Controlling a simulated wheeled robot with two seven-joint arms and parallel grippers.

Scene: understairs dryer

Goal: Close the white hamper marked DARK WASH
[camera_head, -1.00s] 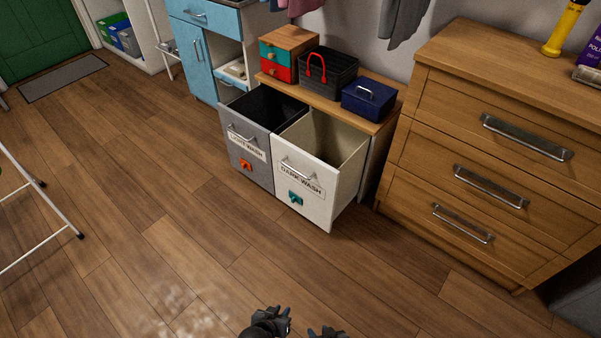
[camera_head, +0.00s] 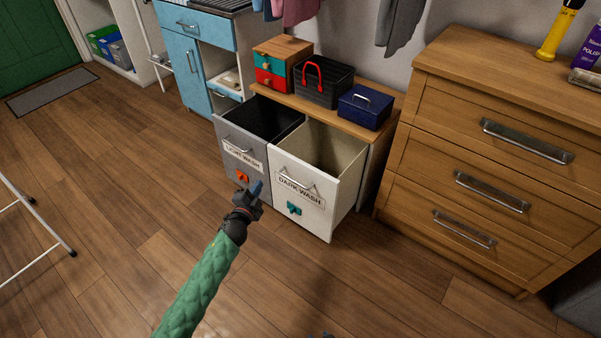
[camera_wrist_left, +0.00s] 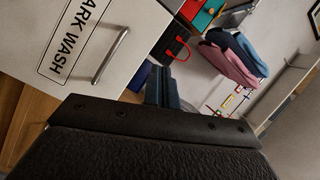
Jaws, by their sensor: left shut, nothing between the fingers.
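The white hamper marked DARK WASH (camera_head: 318,212) is pulled out and open at the top, with a metal bar handle and a teal tag on its front. Its front also shows in the left wrist view (camera_wrist_left: 135,22), tilted, with the handle and the lettering. My left gripper (camera_head: 257,188) is shut and empty, in front of the hampers near the seam between the two fronts. In the left wrist view its fingers (camera_wrist_left: 162,85) are together, to the right of the handle. I cannot tell whether they touch anything.
The grey LIGHT WASH hamper (camera_head: 228,170) beside it is also open. A black basket (camera_head: 322,88) and a blue box (camera_head: 365,106) stand on the wooden top behind. A wooden drawer chest (camera_head: 480,150) stands close on the right. The floor in front is clear.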

